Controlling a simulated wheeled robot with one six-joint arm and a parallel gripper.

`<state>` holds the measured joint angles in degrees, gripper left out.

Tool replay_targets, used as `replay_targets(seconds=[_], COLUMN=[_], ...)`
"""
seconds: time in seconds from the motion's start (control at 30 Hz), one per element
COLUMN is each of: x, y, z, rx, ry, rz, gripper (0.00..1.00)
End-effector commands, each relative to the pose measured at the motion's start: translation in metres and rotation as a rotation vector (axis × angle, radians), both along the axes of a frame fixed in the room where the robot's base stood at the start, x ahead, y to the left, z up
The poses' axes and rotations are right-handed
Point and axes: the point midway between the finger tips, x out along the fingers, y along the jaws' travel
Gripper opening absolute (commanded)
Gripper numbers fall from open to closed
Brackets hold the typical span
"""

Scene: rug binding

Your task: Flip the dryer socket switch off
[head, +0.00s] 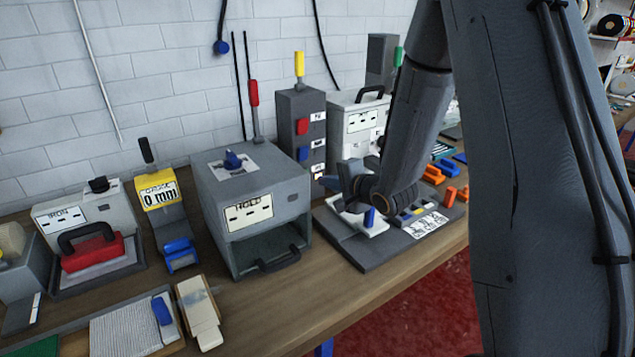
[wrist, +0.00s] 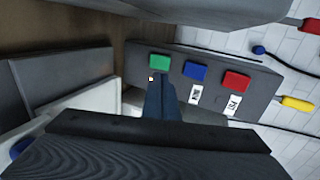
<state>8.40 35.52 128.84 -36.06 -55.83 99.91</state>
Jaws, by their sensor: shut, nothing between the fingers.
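A grey socket tower (head: 300,105) stands upright against the wall. Its front carries a red switch (head: 302,126) and a blue switch (head: 303,153) with white labels beside them. In the wrist view the tower (wrist: 262,92) lies sideways, with green (wrist: 160,61), blue (wrist: 195,71) and red (wrist: 237,80) switches. The label writing is too small to read surely, so I cannot tell which is the dryer's. My gripper (wrist: 154,80) is shut and empty, its tips close to the green switch; contact cannot be told. In the head view my gripper (head: 352,180) is low beside the tower.
A grey box marked HOLD (head: 215,185) stands left of the tower. A white box with a black handle (head: 362,122) is behind my arm. A dark base plate (head: 365,255) lies below my gripper. Red- and yellow-topped levers rise near the tower.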

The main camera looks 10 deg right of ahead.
Motion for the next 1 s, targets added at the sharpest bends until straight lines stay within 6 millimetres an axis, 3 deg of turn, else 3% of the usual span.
replay_targets(seconds=[0.33, 0.83, 1.0], x=[-0.037, -0.042, -0.048], y=[-0.016, -0.017, -0.023], z=[0.02, 0.023, 0.014], rx=[0.0, -0.007, -0.168], ry=[0.001, 0.004, 0.031], rz=[-0.001, 0.001, 0.004], gripper=[0.0, 0.0, 0.0])
